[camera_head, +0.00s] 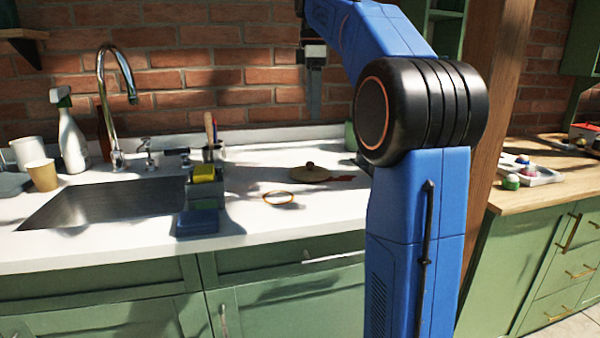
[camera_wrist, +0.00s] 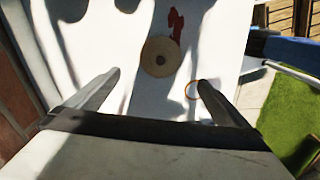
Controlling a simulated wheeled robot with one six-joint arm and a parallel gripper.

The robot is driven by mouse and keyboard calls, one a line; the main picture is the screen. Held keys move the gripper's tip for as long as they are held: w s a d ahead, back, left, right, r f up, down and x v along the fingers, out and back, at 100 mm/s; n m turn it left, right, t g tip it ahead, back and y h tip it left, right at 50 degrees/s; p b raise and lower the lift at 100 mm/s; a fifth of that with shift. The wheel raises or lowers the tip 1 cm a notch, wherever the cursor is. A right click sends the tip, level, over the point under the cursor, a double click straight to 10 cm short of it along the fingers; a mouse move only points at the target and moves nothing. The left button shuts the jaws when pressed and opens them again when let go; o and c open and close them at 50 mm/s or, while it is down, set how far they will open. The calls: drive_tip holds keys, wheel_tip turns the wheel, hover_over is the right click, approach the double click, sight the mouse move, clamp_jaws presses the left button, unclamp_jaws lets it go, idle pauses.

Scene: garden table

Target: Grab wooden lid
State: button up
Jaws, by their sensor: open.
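The wooden lid (camera_head: 310,174) is a round tan disc with a small brown knob. It lies flat on the white countertop (camera_head: 270,229), to the right of the sink. In the wrist view the lid (camera_wrist: 160,58) shows from above, ahead of the fingertips and roughly between their lines. My gripper (camera_wrist: 158,80) is open and empty, with its two dark fingers spread wide. It is apart from the lid. In the head view part of my gripper (camera_head: 313,58) shows above the counter, in front of the brick wall, but its fingertips are hard to make out.
A thin orange-rimmed ring (camera_head: 279,198) lies left of the lid. A red item (camera_head: 343,179) lies just right of it. A sponge caddy (camera_head: 205,185), blue box (camera_head: 197,222), sink (camera_head: 105,200) and faucet (camera_head: 117,100) stand further left.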

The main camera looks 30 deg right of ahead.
hover_over(310, 162)
drive_tip(key=f, duration=1.2)
drive_tip(key=shift+w+d, duration=0.1)
drive_tip(key=shift+d, duration=0.2)
drive_tip(key=shift+a+f, duration=0.15)
drive_tip(key=shift+f, duration=1.15)
drive_tip(key=shift+a+f, duration=0.1)
drive_tip(key=shift+f, duration=1.2)
drive_tip(key=c, duration=0.8)
